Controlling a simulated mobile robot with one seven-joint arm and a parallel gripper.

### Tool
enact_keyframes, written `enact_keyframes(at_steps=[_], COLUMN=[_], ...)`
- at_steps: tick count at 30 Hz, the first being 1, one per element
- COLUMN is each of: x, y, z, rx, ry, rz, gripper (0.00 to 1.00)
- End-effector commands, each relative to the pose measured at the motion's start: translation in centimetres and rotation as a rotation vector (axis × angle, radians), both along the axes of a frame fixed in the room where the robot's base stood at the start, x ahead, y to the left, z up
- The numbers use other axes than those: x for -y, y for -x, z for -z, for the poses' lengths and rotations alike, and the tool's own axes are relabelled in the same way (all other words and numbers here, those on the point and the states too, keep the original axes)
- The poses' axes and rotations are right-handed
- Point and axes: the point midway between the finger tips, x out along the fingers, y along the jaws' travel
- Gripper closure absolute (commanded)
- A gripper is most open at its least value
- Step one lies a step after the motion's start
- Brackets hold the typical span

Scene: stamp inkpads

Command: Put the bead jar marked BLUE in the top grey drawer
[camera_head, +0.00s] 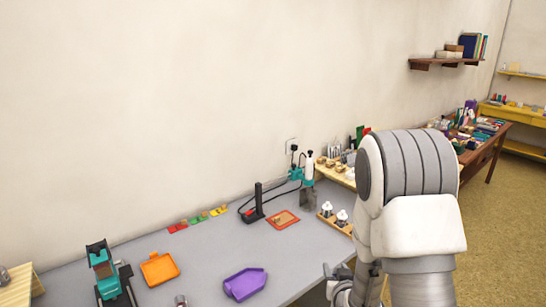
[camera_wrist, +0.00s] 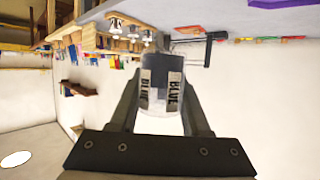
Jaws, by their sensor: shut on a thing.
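The bead jar marked BLUE (camera_wrist: 160,108) is clear, with pale labels and black lettering that reads BLUE. It is between the two dark fingers of my gripper (camera_wrist: 161,88) in the wrist view, and the gripper is shut on it. The jar is held off any surface, with the room showing behind it. In the head view my gripper (camera_head: 343,284) is low, right of centre, beside the front of the grey worktop (camera_head: 213,245) and partly hidden by my arm. I cannot make out the jar there. No grey drawer can be made out in either view.
A purple tray (camera_head: 245,284), an orange tray (camera_head: 160,269) and a teal device (camera_head: 105,272) stand on the worktop. Behind are a black stand (camera_head: 255,208) and a red mat (camera_head: 284,219). A wooden rack (camera_head: 338,226) holds white-topped pieces near my arm. Grey worktop between the trays is bare.

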Motion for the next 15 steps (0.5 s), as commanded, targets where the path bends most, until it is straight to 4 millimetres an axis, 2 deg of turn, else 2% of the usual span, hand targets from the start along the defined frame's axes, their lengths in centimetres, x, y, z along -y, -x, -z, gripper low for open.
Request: enact_keyframes(at_steps=[8, 11, 15], x=[-0.5, -2.2, -6.5], y=[-0.1, -0.5, -1.1], z=[0.3, 1.0, 2.4], rx=[0.001, 0.003, 0.005], ry=[0.0, -0.001, -0.001], rz=[-0.014, -0.058, -0.177], gripper=[1.0, 1.0, 1.0])
